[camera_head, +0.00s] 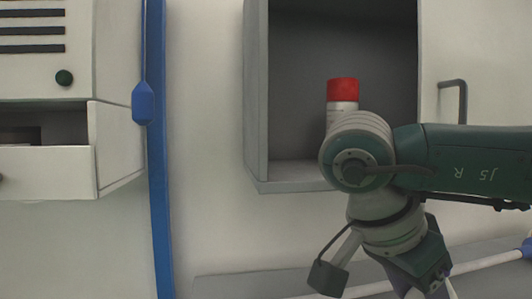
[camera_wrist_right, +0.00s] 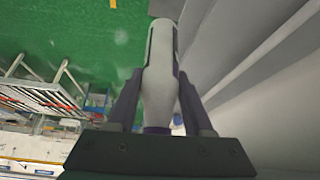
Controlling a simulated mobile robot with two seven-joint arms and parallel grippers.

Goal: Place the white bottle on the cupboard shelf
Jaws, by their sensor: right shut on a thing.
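In the right wrist view my right gripper (camera_wrist_right: 160,82) is shut on a white bottle (camera_wrist_right: 159,92), with a finger on each side of it. The bottle has dark edges on its far part and a purple band near the palm. In the head view the right arm's hand points down at the bottom edge, and the held bottle cannot be made out clearly. The open grey cupboard (camera_head: 256,90) is behind the arm, its bottom shelf (camera_head: 290,176) partly hidden. A white container with a red cap (camera_head: 342,90) shows above my wrist; its lower part is hidden. My left gripper is not in view.
A white cabinet with an open drawer (camera_head: 45,170) is at the left, beside a blue vertical strip (camera_head: 157,150). A grey handle (camera_head: 461,95) is right of the cupboard. The right wrist view shows green floor (camera_wrist_right: 90,40) and a rack (camera_wrist_right: 40,95).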

